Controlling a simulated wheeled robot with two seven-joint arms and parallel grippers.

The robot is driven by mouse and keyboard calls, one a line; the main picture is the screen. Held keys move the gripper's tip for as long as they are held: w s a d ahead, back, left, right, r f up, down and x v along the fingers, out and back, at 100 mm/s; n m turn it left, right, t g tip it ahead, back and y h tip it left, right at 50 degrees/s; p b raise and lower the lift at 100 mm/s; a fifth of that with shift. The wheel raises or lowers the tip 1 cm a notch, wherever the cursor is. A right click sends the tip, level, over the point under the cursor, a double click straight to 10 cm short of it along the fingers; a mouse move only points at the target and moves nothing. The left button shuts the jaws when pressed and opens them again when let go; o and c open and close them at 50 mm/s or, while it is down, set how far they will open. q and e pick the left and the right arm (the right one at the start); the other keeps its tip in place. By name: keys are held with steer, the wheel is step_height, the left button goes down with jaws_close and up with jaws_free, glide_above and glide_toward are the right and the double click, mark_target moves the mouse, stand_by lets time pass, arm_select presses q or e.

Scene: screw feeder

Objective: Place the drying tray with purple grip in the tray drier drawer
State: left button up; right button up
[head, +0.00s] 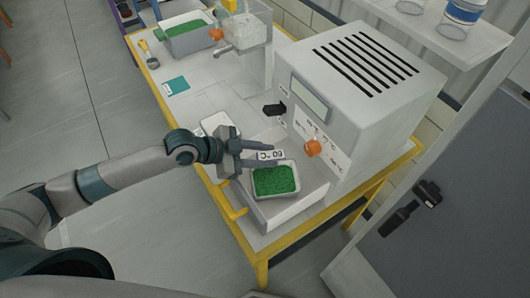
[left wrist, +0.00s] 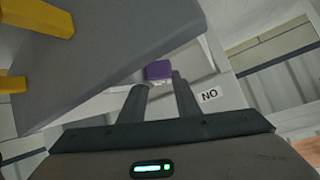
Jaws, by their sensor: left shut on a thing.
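The drying tray (head: 275,181), a pale shallow tray filled with green granules, is at the open drawer (head: 296,210) of the tray drier (head: 345,85). It lies within the drawer's outline in the head view; I cannot tell whether it rests on the drawer floor. In the left wrist view, the purple grip (left wrist: 158,70) shows at the fingertips of my left gripper (left wrist: 163,88), which is shut on the tray. My right gripper is out of view.
Another green-filled tray (head: 188,39) and a clear container (head: 245,30) stand farther back. A grey cabinet (head: 470,200) is at right.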

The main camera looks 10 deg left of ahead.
arm_select(q)
steer(key=shift+f, duration=0.2)
steer(key=o, duration=1.2)
steer(key=shift+c, duration=0.2)
steer(key=shift+r, duration=0.15)
steer(key=shift+a, duration=0.15)
steer(key=shift+s+a+r, duration=0.1)
steer(key=shift+s+a, duration=0.05)
steer(key=shift+a, duration=0.05)
steer(key=shift+b+v, duration=2.1)
steer(key=shift+v, duration=3.6)
